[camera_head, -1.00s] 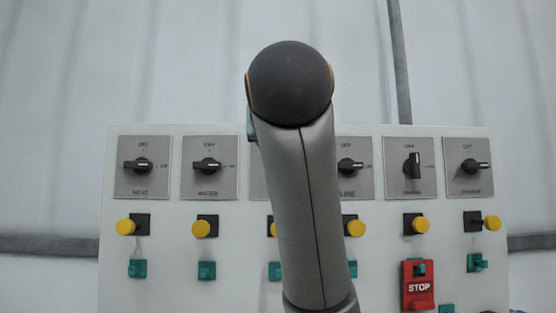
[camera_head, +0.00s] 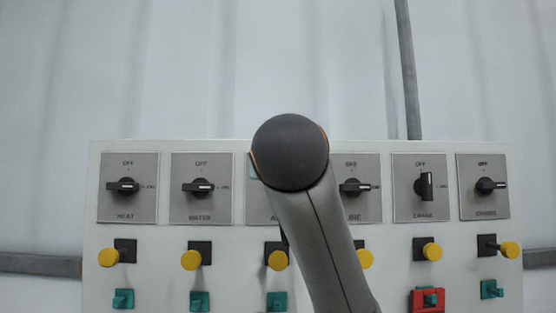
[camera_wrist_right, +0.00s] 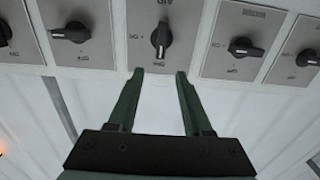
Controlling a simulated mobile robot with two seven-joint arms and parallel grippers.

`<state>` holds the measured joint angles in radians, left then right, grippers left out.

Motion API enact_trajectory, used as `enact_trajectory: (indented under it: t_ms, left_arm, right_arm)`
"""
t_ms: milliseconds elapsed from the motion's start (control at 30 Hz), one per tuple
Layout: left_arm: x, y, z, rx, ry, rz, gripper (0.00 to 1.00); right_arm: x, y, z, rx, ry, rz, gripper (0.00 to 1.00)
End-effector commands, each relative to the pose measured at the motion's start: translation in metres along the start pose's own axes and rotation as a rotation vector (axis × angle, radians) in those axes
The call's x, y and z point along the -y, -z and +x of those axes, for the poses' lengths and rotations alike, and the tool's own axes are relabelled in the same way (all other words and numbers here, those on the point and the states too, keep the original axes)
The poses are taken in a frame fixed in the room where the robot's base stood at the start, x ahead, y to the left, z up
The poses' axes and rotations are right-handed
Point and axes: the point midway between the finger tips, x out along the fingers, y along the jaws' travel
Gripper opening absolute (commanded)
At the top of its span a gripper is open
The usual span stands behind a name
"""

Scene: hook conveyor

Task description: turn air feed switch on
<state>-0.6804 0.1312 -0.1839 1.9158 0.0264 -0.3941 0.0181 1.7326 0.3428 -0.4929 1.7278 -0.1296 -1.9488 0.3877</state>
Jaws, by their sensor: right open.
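The air feed switch is a black rotary knob (camera_wrist_right: 162,38) on a grey plate (camera_wrist_right: 150,15), the middle one in the right wrist view. The knob stands upright in line with the fingers, unlike the sideways knobs beside it. My right gripper (camera_wrist_right: 160,74) is open, with green fingers apart and nothing between them. Its fingertips are at the plate's near edge, one to each side of the knob's line and just short of it. In the head view my arm covers this knob; only part of its plate (camera_head: 258,205) shows.
The white panel (camera_head: 100,240) carries a row of similar switches: heat (camera_head: 123,187) and water (camera_head: 198,187) to the left, line (camera_head: 355,188) and others to the right. Yellow buttons (camera_head: 191,260) and green parts (camera_head: 200,301) stick out below. A red box (camera_head: 424,301) is lower right.

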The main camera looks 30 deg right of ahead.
Motion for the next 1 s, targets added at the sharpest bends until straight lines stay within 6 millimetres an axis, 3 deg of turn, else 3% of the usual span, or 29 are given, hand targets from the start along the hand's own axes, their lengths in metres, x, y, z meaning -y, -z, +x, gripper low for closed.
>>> enact_trajectory:
  t_ms: [200, 400, 800, 1000]
  left_arm:
    - [-0.001, 0.013, -0.012, 0.001, 0.0, 0.0, 0.73]
    - [-0.001, 0.018, -0.017, 0.001, 0.0, 0.0, 0.73]
    - [-0.001, 0.019, -0.018, 0.001, 0.0, 0.001, 0.73]
    - [-0.001, 0.019, -0.018, 0.001, 0.0, 0.001, 0.73]
  right_arm:
    - [-0.001, 0.001, 0.048, 0.005, -0.004, -0.002, 0.5]
    - [-0.001, 0.0, 0.074, 0.003, -0.002, 0.0, 0.5]
    - [0.0, -0.002, 0.083, 0.0, 0.001, 0.0, 0.5]
    - [0.0, -0.001, 0.082, 0.0, 0.0, 0.0, 0.3]
